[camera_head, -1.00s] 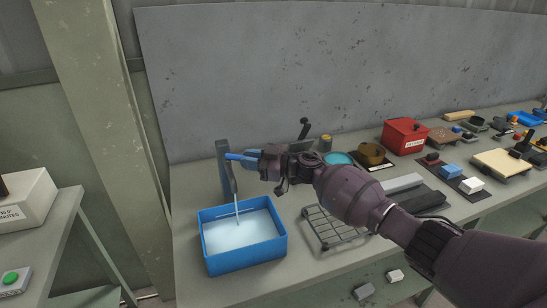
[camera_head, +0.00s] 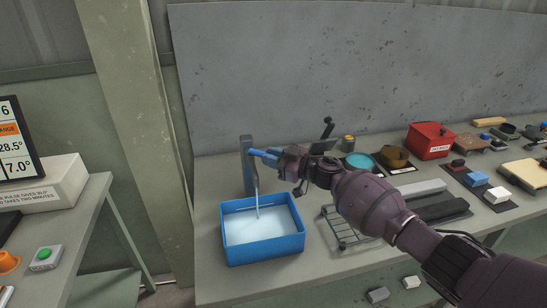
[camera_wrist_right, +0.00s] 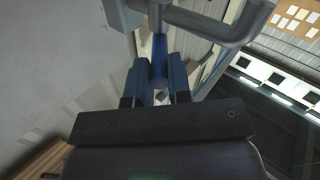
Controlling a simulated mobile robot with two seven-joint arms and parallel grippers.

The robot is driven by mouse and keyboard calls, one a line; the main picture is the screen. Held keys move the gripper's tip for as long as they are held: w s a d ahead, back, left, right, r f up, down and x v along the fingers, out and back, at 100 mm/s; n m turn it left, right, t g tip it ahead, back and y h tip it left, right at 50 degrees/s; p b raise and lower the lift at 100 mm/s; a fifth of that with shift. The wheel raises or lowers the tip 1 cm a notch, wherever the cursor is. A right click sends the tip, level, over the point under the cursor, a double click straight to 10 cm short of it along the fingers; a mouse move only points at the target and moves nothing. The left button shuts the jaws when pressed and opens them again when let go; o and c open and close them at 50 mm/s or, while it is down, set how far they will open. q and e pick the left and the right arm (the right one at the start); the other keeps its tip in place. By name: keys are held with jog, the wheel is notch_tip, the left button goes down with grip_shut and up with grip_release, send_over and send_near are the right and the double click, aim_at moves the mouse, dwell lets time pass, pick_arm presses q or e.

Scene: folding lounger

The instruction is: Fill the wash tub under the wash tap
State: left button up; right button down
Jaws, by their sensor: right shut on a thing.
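The blue wash tub (camera_head: 262,252) stands on the bench under the grey wash tap (camera_head: 248,172). A thin stream (camera_head: 257,203) runs from the tap into it, and pale water (camera_head: 259,226) covers the tub's floor below the rim. My right gripper (camera_head: 273,158) is at the tap, above the tub's back edge. It is shut on the tap's blue lever, which shows between the fingers in the right wrist view (camera_wrist_right: 159,55). The fingers partly hide the lever in the head view. My left gripper is not in view.
A wire rack (camera_head: 345,232) lies right of the tub, beneath my right arm. A side table (camera_head: 82,225) is at left, with a gap between.

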jog(key=c, duration=1.1)
grip_release()
jog(key=shift+o, duration=0.2)
jog(key=v, duration=1)
jog(key=shift+s+d, duration=0.2)
jog(key=shift+d, duration=0.15)
